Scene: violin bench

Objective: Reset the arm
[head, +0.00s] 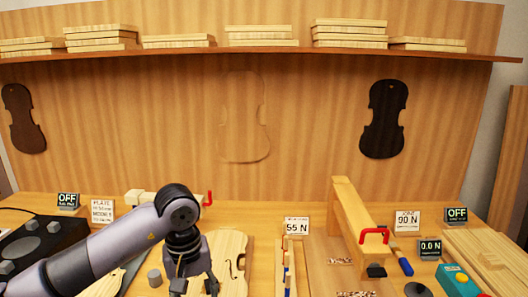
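My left arm reaches in from the lower left, bent at a dark joint. Its gripper (195,287) points down over the left part of a pale violin plate (234,262) with an f-shaped hole. The two fingers look apart, and I see nothing held between them. I cannot tell whether the fingertips touch the plate or the bench. My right gripper is not in view.
A grey cylinder (154,278) stands left of the gripper. A black device (40,245) is at the left. A wooden beam with a red handle (374,236), a blue-handled tool (405,266) and a teal box (458,282) are at the right. A shelf (270,50) holds wood boards.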

